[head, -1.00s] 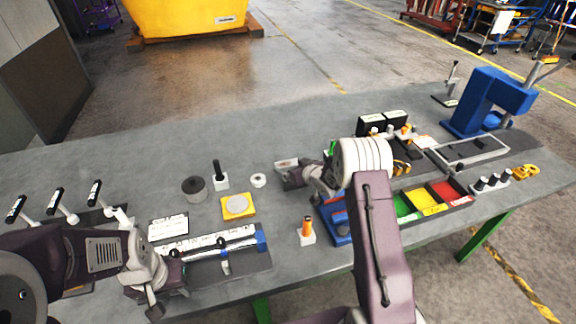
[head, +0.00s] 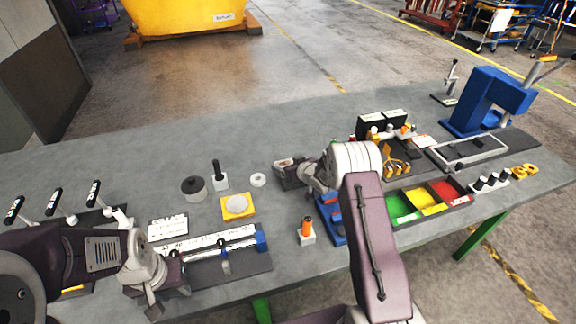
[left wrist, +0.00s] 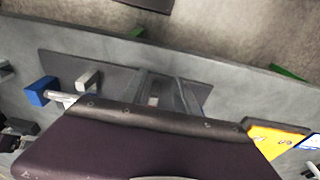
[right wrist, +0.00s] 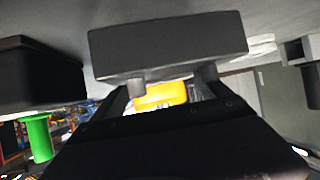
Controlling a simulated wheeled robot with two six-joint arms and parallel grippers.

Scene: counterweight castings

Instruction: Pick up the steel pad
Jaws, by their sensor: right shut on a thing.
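The steel pad looks to be the dark grey block (right wrist: 168,45) across the jaws of my right gripper (right wrist: 172,88) in the right wrist view. The jaws are shut on it. In the head view my right gripper (head: 297,172) is over the middle of the table, and the pad (head: 285,165) shows only small at its tip, partly hidden. Whether it touches the table is unclear. My left gripper (head: 158,298) is low at the table's front left, near a dark plate with a rail. Its fingers (left wrist: 168,92) stand apart and empty in the left wrist view.
A white ring (head: 258,180), a black-handled block (head: 220,178), a grey cylinder (head: 194,188) and a yellow plate with a disc (head: 238,206) stand left of my right gripper. A coloured tray (head: 425,200) and blue press (head: 490,100) are right. The table's back left is clear.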

